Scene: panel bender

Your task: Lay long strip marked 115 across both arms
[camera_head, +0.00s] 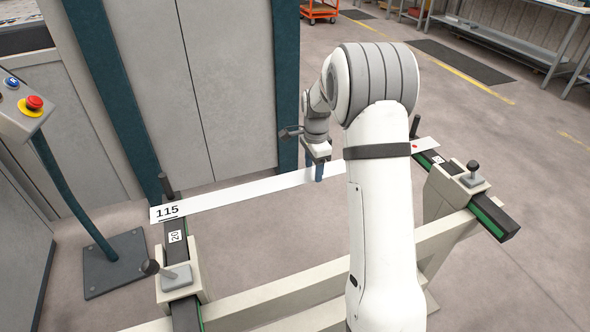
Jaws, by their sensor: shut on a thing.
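The long white strip (245,191) marked 115 spans from the left arm to the right arm. Its marked end (168,212) is over the left arm (174,240), and its far end (428,143) is over the right arm (432,160). I cannot tell whether the strip touches the arms or is slightly above them. My gripper (314,176) is shut on the strip near its middle, from above. My white arm hides part of the strip right of the gripper. The left arm bears a label reading 20.
Clamp blocks with black knobs sit on the left arm (176,278) and right arm (472,180). A control post with a red button (34,102) stands at left. Grey machine panels (230,80) rise behind the strip. Open floor lies at right.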

